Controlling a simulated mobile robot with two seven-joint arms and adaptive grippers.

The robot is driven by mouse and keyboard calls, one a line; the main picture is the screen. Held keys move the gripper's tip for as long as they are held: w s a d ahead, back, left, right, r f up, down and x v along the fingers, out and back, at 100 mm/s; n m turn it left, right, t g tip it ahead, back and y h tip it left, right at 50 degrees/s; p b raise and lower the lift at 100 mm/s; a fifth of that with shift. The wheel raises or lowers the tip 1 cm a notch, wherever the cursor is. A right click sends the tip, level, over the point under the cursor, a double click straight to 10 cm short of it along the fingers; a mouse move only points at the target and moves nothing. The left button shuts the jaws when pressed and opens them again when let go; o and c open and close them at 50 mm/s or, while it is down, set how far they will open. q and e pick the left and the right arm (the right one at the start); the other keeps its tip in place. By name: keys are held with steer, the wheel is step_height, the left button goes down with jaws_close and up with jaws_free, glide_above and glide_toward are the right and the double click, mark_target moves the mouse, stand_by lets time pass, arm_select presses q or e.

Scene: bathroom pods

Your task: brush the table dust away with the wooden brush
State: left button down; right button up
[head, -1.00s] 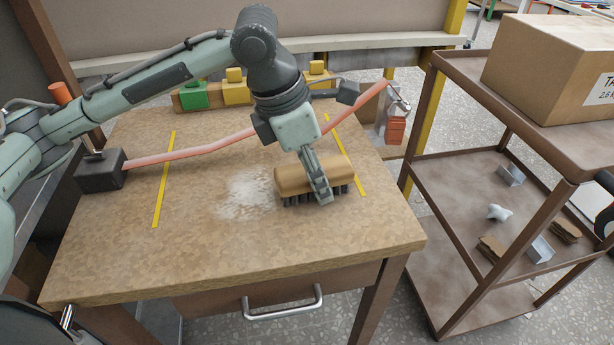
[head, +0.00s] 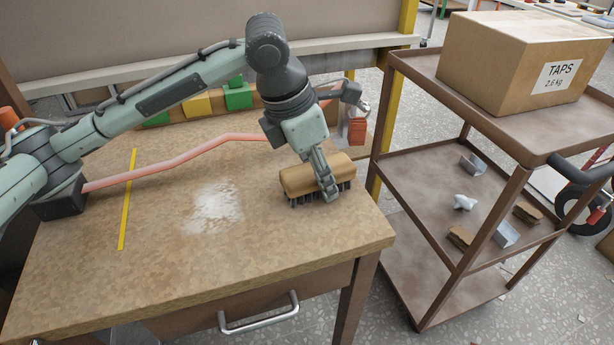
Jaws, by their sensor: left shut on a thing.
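The wooden brush (head: 300,178) has a tan rounded block and dark bristles facing down. It is at the right side of the table (head: 290,245). My left gripper (head: 328,188) is shut on the brush near its right end. The bristles look to be at or just above the tabletop; I cannot tell whether they touch. A patch of white dust (head: 214,210) lies on the tabletop to the left of the brush, with bare table between them. My right gripper is not in view.
A pink hose (head: 190,158) crosses the back of the table, with green and yellow blocks (head: 197,105) behind. A yellow strip (head: 128,200) lies left of the dust. A brown cart (head: 400,170) carrying a TAPS box (head: 500,70) stands close at the right. The front tabletop is clear.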

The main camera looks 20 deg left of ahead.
mark_target(339, 164)
arm_select(q)
steer(key=shift+w+d+f, duration=0.1)
steer(key=shift+w+d, duration=0.45)
steer(key=shift+d, duration=0.25)
steer(key=shift+w+d, duration=0.55)
steer(key=shift+d, duration=0.2)
steer(key=shift+r, duration=3.1)
steer(key=shift+r, duration=1.5)
